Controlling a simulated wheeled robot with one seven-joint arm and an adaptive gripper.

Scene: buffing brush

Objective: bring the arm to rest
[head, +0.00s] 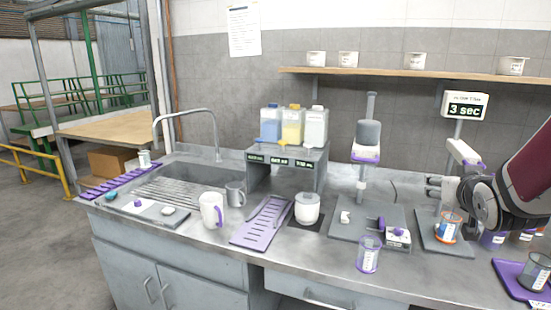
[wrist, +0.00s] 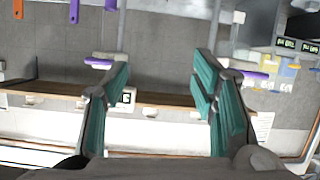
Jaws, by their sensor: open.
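My arm enters the head view from the right edge. My gripper (head: 433,188) points left above the right part of the steel counter (head: 330,255). In the wrist view its teal-padded fingers (wrist: 162,78) are spread wide apart, with nothing between them but the background. A clear cup with an orange part (head: 446,228) stands on a grey plate below the gripper, apart from it. The wrist view looks at the wall, with the shelf (wrist: 165,99) and the bottle stand upside down.
A purple-marked beaker (head: 369,254) stands near the counter's front edge. A purple tray (head: 510,285) with a beaker lies at the right. A grey stirrer on a post (head: 367,135), a "3 sec" sign (head: 465,109) and a bottle stand (head: 285,165) rise from the counter.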

